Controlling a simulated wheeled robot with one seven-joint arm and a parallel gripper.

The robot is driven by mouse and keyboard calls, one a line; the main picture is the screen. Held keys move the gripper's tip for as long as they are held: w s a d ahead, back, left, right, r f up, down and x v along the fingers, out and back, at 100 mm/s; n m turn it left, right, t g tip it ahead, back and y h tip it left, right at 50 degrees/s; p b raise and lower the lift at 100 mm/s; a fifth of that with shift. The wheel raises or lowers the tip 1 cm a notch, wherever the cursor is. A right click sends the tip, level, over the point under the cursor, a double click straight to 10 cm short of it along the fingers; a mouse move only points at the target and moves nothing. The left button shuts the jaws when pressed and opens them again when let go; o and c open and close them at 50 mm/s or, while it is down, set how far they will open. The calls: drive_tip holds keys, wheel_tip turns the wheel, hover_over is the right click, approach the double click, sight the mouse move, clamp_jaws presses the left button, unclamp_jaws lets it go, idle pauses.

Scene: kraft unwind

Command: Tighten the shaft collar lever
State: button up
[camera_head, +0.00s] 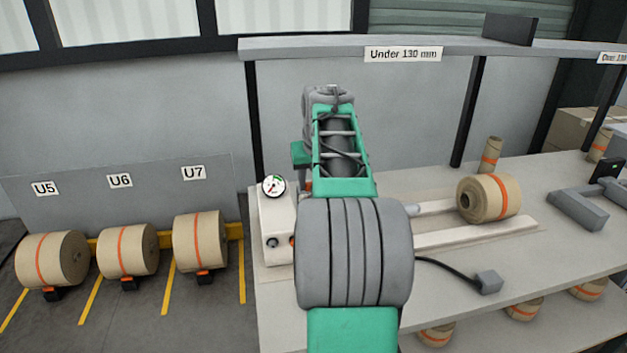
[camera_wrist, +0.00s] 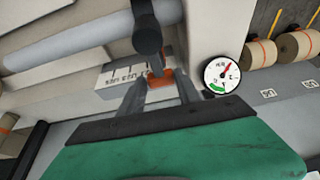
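My gripper (camera_wrist: 160,82) is in the wrist view with its two grey fingers spread apart. A small orange piece (camera_wrist: 160,78) shows between the fingertips; I cannot tell whether it is the collar lever or whether a finger touches it. A dark, round-ended post (camera_wrist: 147,38) stands just above the fingertips. The pale shaft (camera_wrist: 75,38) runs across the upper left; in the head view it (camera_head: 432,207) carries a kraft roll (camera_head: 490,197). In the head view my arm hides the gripper and the shaft's left end.
A white housing (camera_head: 275,215) with a dial gauge (camera_head: 273,185) stands left of my arm. The gauge also shows in the wrist view (camera_wrist: 222,75). Floor rolls (camera_head: 125,250) stand at the left. A cable leads to a grey block (camera_head: 488,282) on the bench. A sign rail (camera_head: 430,50) crosses above.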

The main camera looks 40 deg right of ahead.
drive_tip(key=o, duration=0.4)
drive_tip(key=shift+c, duration=0.2)
drive_tip(key=shift+r, duration=0.1)
drive_tip(key=p+v, duration=0.1)
drive_tip(key=v, duration=0.6)
drive_tip(key=shift+s+a+r, duration=0.1)
drive_tip(key=shift+r, duration=0.25)
drive_tip(key=s+a+f+n+y+p, duration=0.1)
drive_tip(key=a+f+n+p, duration=0.15)
drive_tip(key=a, duration=0.85)
drive_tip(key=a+f+n+y+p, duration=0.1)
drive_tip(key=a+p, duration=0.2)
drive_tip(key=a, duration=0.8)
drive_tip(key=s+a+f+n+p, duration=0.2)
drive_tip(key=s+a+f+n, duration=0.1)
drive_tip(key=s+a+f, duration=0.5)
drive_tip(key=s+a, duration=0.3)
drive_tip(key=a, duration=0.1)
drive_tip(key=shift+s+f+g+p, duration=0.15)
drive_tip(key=shift+f+g+p, duration=0.05)
drive_tip(key=shift+g+p, duration=0.15)
